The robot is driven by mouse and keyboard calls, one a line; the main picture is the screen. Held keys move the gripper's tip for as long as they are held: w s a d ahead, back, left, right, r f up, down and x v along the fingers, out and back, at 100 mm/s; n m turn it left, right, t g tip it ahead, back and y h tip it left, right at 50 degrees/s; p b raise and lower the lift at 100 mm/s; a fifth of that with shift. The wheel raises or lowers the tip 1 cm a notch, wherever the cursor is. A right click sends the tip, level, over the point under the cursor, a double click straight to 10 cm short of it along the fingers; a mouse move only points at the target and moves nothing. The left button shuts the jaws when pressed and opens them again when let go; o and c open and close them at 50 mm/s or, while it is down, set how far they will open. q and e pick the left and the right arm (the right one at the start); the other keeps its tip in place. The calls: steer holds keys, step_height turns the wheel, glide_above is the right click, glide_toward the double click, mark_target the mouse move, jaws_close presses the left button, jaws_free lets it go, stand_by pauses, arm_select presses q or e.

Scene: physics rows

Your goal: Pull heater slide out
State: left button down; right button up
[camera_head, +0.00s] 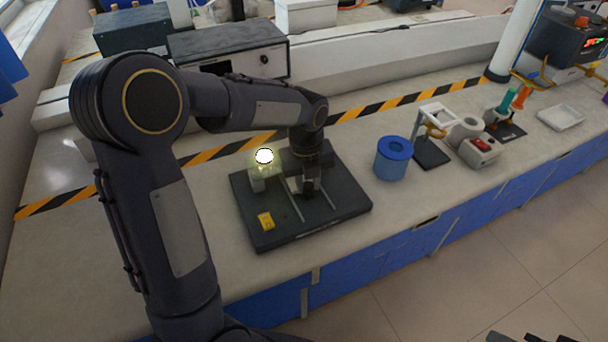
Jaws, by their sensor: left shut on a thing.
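The heater apparatus has a flat black base plate (345,205) on the bench, with two light rails on top. A glowing round lamp (264,156) stands on a small pale block at its back left, and a yellow block (265,221) sits near its front left. My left gripper (309,189) points down over the rails, near the middle of the plate. It is shut on a small dark part of the slide, which the gripper and wrist mostly hide. Dark parts at the bottom right edge look like my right gripper (530,338), mostly cut off.
A blue cylinder (391,162) stands just right of the plate. A grey box (228,48) stands behind my arm. Bench in front of the plate is clear.

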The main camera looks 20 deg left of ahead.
arm_select(q)
steer(key=s+d, duration=0.3)
steer(key=shift+s+d, duration=0.1)
steer(key=shift+d, duration=0.25)
steer(key=shift+s+d, duration=0.1)
steer(key=c, duration=1.5)
jaws_free()
steer(key=shift+d, duration=0.1)
steer(key=shift+o, duration=0.2)
steer(key=shift+r, duration=0.3)
step_height(320, 180, up, 7)
steer(key=shift+s+r+p, duration=0.15)
steer(key=shift+p, duration=0.2)
